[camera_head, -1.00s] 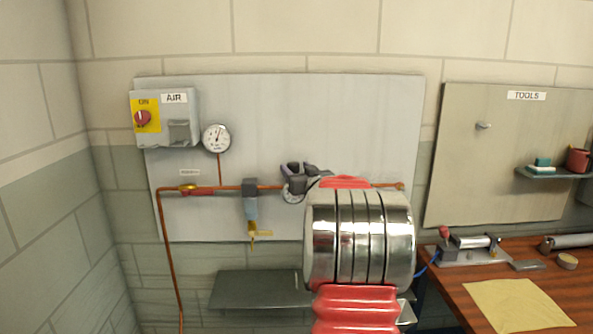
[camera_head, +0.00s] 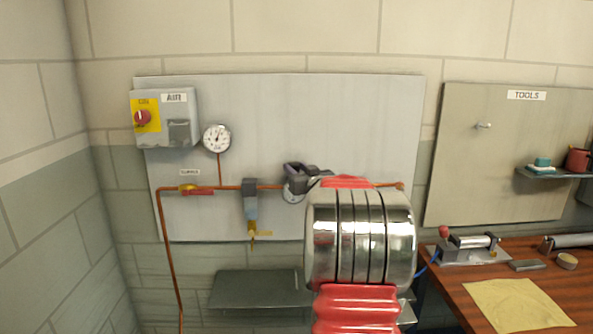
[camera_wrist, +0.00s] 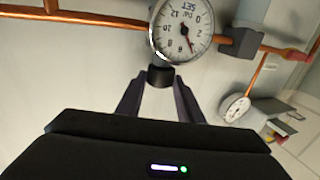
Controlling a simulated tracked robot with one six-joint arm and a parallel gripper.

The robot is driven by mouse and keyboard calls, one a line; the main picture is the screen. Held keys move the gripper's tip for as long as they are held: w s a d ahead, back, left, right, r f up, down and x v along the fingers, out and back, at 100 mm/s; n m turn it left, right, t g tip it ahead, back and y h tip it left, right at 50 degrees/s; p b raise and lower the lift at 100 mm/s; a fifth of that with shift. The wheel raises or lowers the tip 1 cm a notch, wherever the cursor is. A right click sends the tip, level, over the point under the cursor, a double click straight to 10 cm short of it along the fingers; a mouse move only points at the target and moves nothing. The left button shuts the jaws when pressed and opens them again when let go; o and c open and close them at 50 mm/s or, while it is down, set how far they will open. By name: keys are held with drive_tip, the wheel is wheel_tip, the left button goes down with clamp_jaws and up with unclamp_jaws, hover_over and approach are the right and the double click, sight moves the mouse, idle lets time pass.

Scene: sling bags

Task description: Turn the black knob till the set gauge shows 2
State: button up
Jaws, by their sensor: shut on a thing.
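The black knob (camera_wrist: 160,77) sits just below the set gauge (camera_wrist: 182,28) in the wrist view, between my fingertips. My gripper (camera_wrist: 159,84) is shut on it. The gauge face is white, marked SET, and shows upside down. Its needle points down and right, seemingly near 4; the exact reading is hard to tell. In the head view, my gripper (camera_head: 303,171) is at the pipe on the grey panel. It partly covers the set gauge (camera_head: 292,194) and hides the knob.
A second gauge (camera_head: 216,138) hangs at the panel's upper left beside the AIR box (camera_head: 176,118). A red-handled valve (camera_head: 196,190) and a filter (camera_head: 250,205) are on the copper pipe left of my gripper. A dark shelf (camera_head: 260,290) juts out below.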

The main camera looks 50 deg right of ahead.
drive_tip(key=shift+d+n+t+y, duration=0.2)
drive_tip(key=shift+n+t+y, duration=0.3)
drive_tip(key=shift+y, duration=0.4)
drive_tip(key=shift+s+d+n+t+y, duration=0.1)
drive_tip(key=shift+d+n+t+y, duration=0.1)
drive_tip(key=shift+n+y, duration=0.65)
drive_tip(key=shift+s+d+n+t+y, duration=0.15)
drive_tip(key=shift+n+y, duration=0.4)
drive_tip(key=shift+y, duration=0.6)
drive_tip(key=shift+w+d+n+t+y, duration=0.1)
drive_tip(key=shift+d+n+t+y, duration=0.1)
drive_tip(key=shift+n+y, duration=0.65)
drive_tip(key=shift+d+n+y, duration=0.15)
drive_tip(key=shift+n+y, duration=0.5)
drive_tip(key=shift+y, duration=0.8)
drive_tip(key=shift+d+r+n+g+y, duration=0.15)
drive_tip(key=shift+n+g+y, duration=0.15)
drive_tip(key=shift+n+y, duration=0.45)
drive_tip(key=shift+d+f+n+g+y, duration=0.1)
drive_tip(key=shift+n+g+y, duration=0.25)
drive_tip(key=shift+y, duration=0.65)
drive_tip(key=shift+d+r+n+g+y, duration=0.1)
drive_tip(key=shift+d+n+g+y, duration=0.1)
drive_tip(key=shift+n+y, duration=0.6)
drive_tip(key=o, duration=1.1)
drive_tip(key=shift+c, duration=0.2)
